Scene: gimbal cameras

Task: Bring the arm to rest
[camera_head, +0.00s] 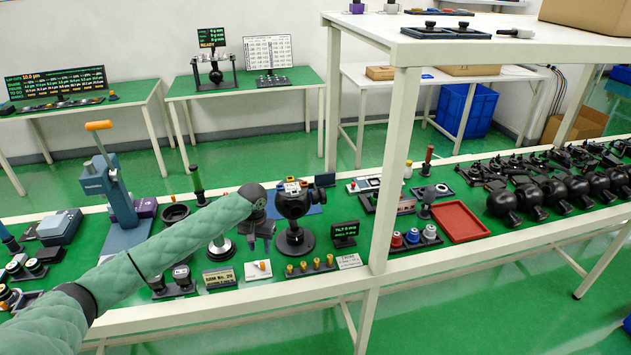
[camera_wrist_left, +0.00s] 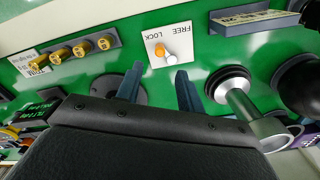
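My left arm (camera_head: 175,238) in its green padded sleeve reaches in from the lower left over the bench. My left gripper (camera_head: 262,243) hangs just left of the black gimbal camera (camera_head: 294,203) on its round base. In the left wrist view the two blue-grey fingers of my left gripper (camera_wrist_left: 158,84) stand apart with nothing between them. Beyond them lies the white FREE/LOCK card (camera_wrist_left: 166,45) with its orange and white knobs. My right gripper is not in view.
Several brass pieces (camera_head: 310,265) stand beside the card. A small black display (camera_head: 344,233) stands right of the gimbal camera. A white shelf post (camera_head: 393,170) rises further right. A red tray (camera_head: 460,221) is empty. A blue press (camera_head: 115,190) stands at left. The bench is crowded.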

